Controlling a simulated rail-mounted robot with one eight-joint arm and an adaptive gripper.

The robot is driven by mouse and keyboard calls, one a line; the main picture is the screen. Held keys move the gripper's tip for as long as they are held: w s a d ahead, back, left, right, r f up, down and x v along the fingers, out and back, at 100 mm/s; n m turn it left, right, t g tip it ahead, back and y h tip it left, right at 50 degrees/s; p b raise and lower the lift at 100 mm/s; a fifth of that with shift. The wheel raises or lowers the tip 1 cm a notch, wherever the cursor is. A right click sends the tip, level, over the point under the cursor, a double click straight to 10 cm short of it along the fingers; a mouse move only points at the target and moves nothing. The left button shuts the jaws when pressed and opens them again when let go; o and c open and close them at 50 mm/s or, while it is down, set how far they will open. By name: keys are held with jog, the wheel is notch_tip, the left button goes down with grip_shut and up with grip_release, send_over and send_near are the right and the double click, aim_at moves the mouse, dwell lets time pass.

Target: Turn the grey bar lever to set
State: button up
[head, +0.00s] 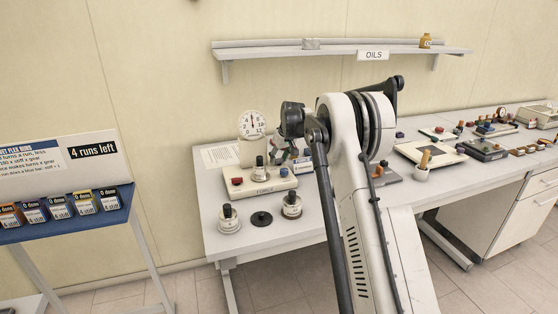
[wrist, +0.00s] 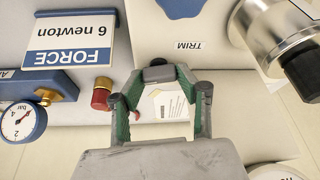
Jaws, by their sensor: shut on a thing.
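In the wrist view my gripper (wrist: 160,75) has its green-padded fingers drawn together at the tips on a small dark grey piece, which I take to be the grey bar lever (wrist: 157,73). Only a little of it shows between the fingertips, so its angle and setting cannot be read. A TRIM label (wrist: 187,45) is on the pale surface just beyond it. The lever is not discernible there, and my arm covers part of the bench.
A blue FORCE sign (wrist: 68,40) reads 6 newton, beside a red knob (wrist: 101,95) and a small blue gauge (wrist: 22,121). A metal cylinder (wrist: 275,32) is close on the right.

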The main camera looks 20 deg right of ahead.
jog(key=n+y, duration=0.1)
jog(key=n, duration=0.1)
jog(key=n+b, duration=0.1)
jog(key=n, duration=0.1)
jog(key=shift+d+n+g+y, duration=0.1)
jog(key=shift+n+g+y, duration=0.2)
jog(key=shift+y, duration=0.1)
jog(key=n+g+y, duration=0.1)
jog(key=n, duration=0.2)
jog(key=shift+n, duration=0.4)
jog(key=n+p, duration=0.1)
jog(key=n, duration=0.1)
jog(key=n+g+y, duration=0.1)
jog(key=n, duration=0.1)
jog(key=shift+w+r+g+p, duration=0.1)
jog(key=shift+w+g+p, duration=0.05)
jog(key=shift+g+p, duration=0.2)
jog(key=shift+n+g+p, duration=0.45)
jog(key=shift+n+p, duration=0.7)
jog(key=shift+n, duration=0.65)
jog(key=o, duration=0.9)
jog(key=shift+c, duration=0.2)
